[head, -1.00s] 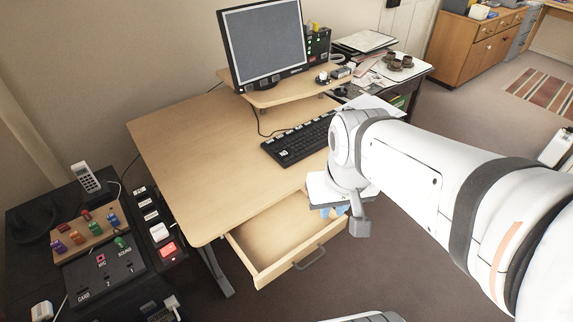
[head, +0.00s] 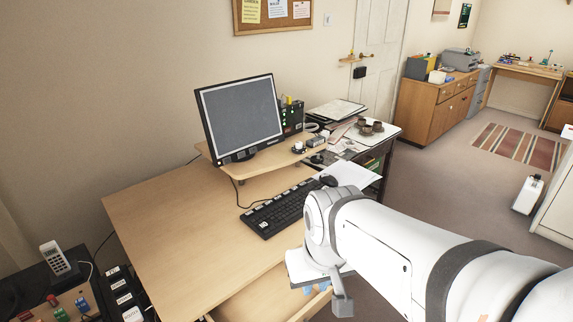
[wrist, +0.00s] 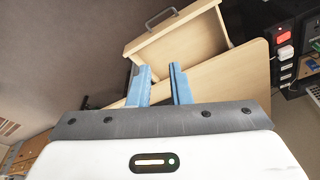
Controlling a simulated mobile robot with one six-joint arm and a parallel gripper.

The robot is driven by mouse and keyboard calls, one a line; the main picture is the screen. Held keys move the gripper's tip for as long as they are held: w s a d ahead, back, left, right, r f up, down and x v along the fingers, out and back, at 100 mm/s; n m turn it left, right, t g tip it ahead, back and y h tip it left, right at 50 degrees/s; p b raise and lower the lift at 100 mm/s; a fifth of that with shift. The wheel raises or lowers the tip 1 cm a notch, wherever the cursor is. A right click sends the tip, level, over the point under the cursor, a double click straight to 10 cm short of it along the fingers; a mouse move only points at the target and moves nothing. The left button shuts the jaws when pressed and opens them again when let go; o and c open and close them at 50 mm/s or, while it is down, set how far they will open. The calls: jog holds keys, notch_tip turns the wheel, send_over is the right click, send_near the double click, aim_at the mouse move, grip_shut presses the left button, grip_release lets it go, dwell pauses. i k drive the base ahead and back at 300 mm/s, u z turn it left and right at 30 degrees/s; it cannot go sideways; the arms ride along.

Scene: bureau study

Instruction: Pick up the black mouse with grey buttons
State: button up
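A small black object that looks like the mouse (head: 328,181) lies on the desk (head: 165,225), just past the right end of the black keyboard (head: 280,208) and beside white paper. Its button colour is too small to tell. My gripper (head: 318,287) is near the desk's front edge, over the open drawer, nearer to me than the keyboard and mouse. In the wrist view my gripper (wrist: 158,72) shows two blue fingers apart with nothing between them. The mouse cannot be made out in the wrist view.
The pulled-out drawer (head: 245,298) also shows in the wrist view (wrist: 180,45). A monitor (head: 241,115) stands on a raised shelf (head: 265,164) behind the keyboard. A side table with cups (head: 370,126) is to the right. The desk's left half is clear.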

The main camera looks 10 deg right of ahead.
aim_at(325, 178)
jog(key=z, duration=1.8)
jog(key=i, duration=1.5)
jog(key=u, duration=1.6)
jog(key=i, duration=1)
